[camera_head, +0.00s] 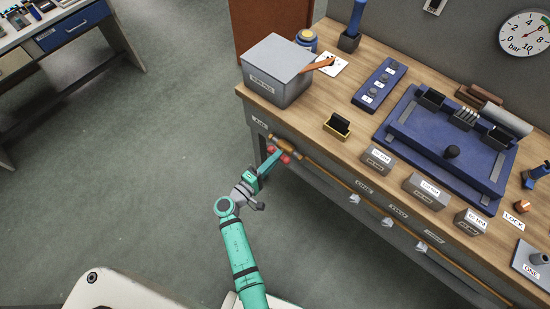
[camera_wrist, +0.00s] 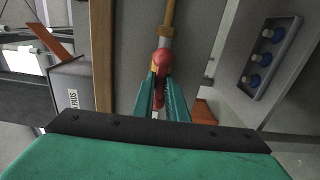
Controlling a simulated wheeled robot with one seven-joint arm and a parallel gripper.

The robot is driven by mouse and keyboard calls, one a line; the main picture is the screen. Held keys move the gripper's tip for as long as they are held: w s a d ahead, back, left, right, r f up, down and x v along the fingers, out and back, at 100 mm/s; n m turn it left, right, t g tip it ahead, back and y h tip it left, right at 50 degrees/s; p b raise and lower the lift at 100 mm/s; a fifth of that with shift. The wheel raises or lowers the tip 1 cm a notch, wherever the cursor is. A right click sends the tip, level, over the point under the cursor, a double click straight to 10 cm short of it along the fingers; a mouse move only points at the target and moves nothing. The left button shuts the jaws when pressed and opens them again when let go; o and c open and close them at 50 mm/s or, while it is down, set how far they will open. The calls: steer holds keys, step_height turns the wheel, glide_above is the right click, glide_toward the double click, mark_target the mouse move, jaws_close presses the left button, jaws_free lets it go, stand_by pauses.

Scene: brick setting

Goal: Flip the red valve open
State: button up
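The red valve (camera_head: 279,154) sits on a brass-coloured pipe along the front of the workbench, near its left end. In the wrist view, the valve (camera_wrist: 162,58) shows a rounded red top and a narrow red handle running down from it. My gripper (camera_head: 270,163) is at the valve, reaching up from below. In the wrist view, my gripper's teal fingers (camera_wrist: 161,84) stand close on both sides of the red handle and look shut on it. The fingers hide part of the handle, and its exact angle to the pipe is hard to tell.
A grey lidded box (camera_head: 277,75) stands on the bench corner above the valve. The pipe (camera_head: 325,172) runs right along the bench front, past several pale knobs (camera_head: 387,222). A blue fixture (camera_head: 450,145) and small labelled boxes occupy the bench top. The floor to the left is clear.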

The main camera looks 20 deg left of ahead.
steer(key=o, duration=0.4)
steer(key=shift+s+a, duration=0.1)
steer(key=v, duration=1)
steer(key=shift+s+a, duration=0.1)
steer(key=shift+s, duration=0.25)
